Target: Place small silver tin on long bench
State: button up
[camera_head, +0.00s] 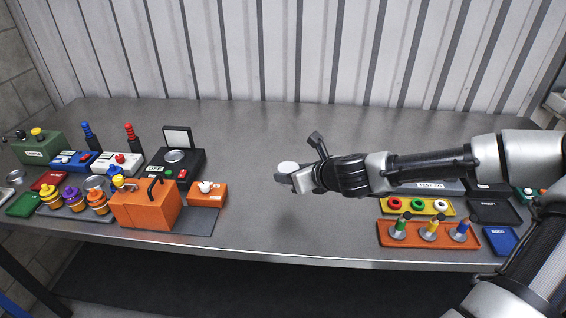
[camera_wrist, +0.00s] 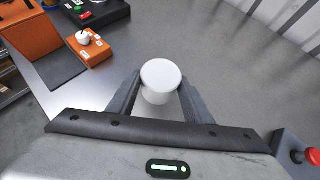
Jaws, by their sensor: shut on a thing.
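The small silver tin (camera_wrist: 160,77) is a pale, round-topped cylinder between my gripper's two fingers in the wrist view. In the head view the tin (camera_head: 288,167) shows as a small pale disc at the end of my gripper (camera_head: 296,177). My gripper is shut on the tin. The long bench (camera_head: 270,225) is a grey metal surface below it. The gripper is over the bare middle of the bench. I cannot tell whether the tin's base touches the bench.
An orange box with a handle (camera_head: 145,205) and an orange block with a white knob (camera_head: 207,193) stand to the left, among several coloured devices. Trays with rings (camera_head: 415,206) and pegs (camera_head: 430,237) lie to the right. A corrugated wall (camera_head: 300,50) closes the back. The middle is clear.

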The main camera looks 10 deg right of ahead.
jog(key=shift+s+a+f+n+g+y+b, duration=0.3)
jog(key=shift+f+n+y+b, duration=0.2)
jog(key=shift+n+b, duration=0.1)
jog(key=shift+s+a+f+n+g+y+b, duration=0.35)
jog(key=shift+n+y+b, duration=0.15)
jog(key=shift+n+b, duration=0.1)
jog(key=s+a+r+n+g+y+b, duration=0.2)
jog(key=s+r+n+g+y+b, duration=0.1)
jog(key=s+n+g+b, duration=0.3)
jog(key=shift+t, duration=0.75)
jog(key=f+b, duration=0.1)
jog(key=f, duration=0.2)
jog(key=f+b, duration=0.1)
jog(key=f, duration=0.2)
jog(key=f+b, duration=0.1)
jog(key=f, duration=0.2)
jog(key=shift+w+a+b, duration=0.15)
jog(key=shift+w+b, duration=0.2)
jog(key=shift+b, duration=0.05)
jog(key=o, duration=1.1)
